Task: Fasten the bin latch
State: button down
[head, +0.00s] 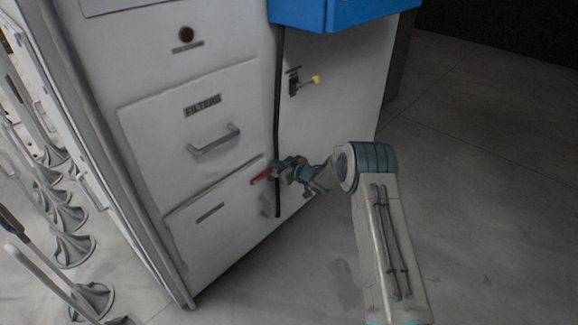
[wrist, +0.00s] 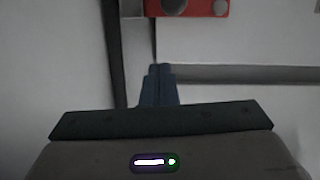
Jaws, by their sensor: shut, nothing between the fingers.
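The red latch (head: 262,176) sits at the upper right corner of the lowest front panel (head: 210,240), which I take as the bin. Its red bar points left, over the panel side of the dark vertical gap. In the wrist view the red latch (wrist: 207,8) lies level at the top edge, with a grey round part on it, partly cut off. My gripper (head: 277,164) is at the latch's right end and hides part of it. Its blue fingers (wrist: 158,70) are together and empty, just below the red bar in the wrist view. I cannot tell whether they touch it.
Above the bin is a drawer labelled FILTERS with a grey bar handle (head: 214,140). A yellow-knobbed lever (head: 315,80) projects from the right panel. A blue box (head: 340,12) overhangs above. Several grey stands (head: 72,250) are at left. The floor at right is clear.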

jog(key=p+v, duration=0.1)
jog(key=v, duration=0.6)
dwell(0.3)
jog(key=d+r+m+t+h+p, duration=0.1)
jog(key=d+r+h+p, duration=0.25)
jog(key=r, duration=0.55)
jog(key=d+r+m+t+h+p, duration=0.15)
jog(key=d+r+p, duration=0.3)
jog(key=r, duration=0.45)
jog(key=s+d+r+m+g+h+p, duration=0.1)
jog(key=s+d+r+m+h+p, duration=0.2)
jog(key=r, duration=0.4)
jog(key=s+d+r+g+h+p, duration=0.1)
jog(key=s+d+r+h+p, duration=0.1)
jog(key=s+d+r, duration=0.3)
jog(key=s+d+r+m+g+h+p, duration=0.15)
jog(key=s+r+p, duration=0.25)
jog(key=s+r, duration=0.4)
jog(key=s+d+r+m+g+h+p, duration=0.1)
jog(key=s+d+r+m+g+p, duration=0.3)
jog(key=s, duration=0.6)
jog(key=s+r+g+p, duration=0.1)
jog(key=s+r+p, duration=0.1)
jog(key=s, duration=0.7)
jog(key=s+a+r+p, duration=0.1)
jog(key=s+r, duration=0.3)
jog(key=s, duration=0.5)
jog(key=shift+a+g+y+p, duration=0.25)
jog(key=shift+g+y+p, duration=0.15)
jog(key=shift+p, duration=0.5)
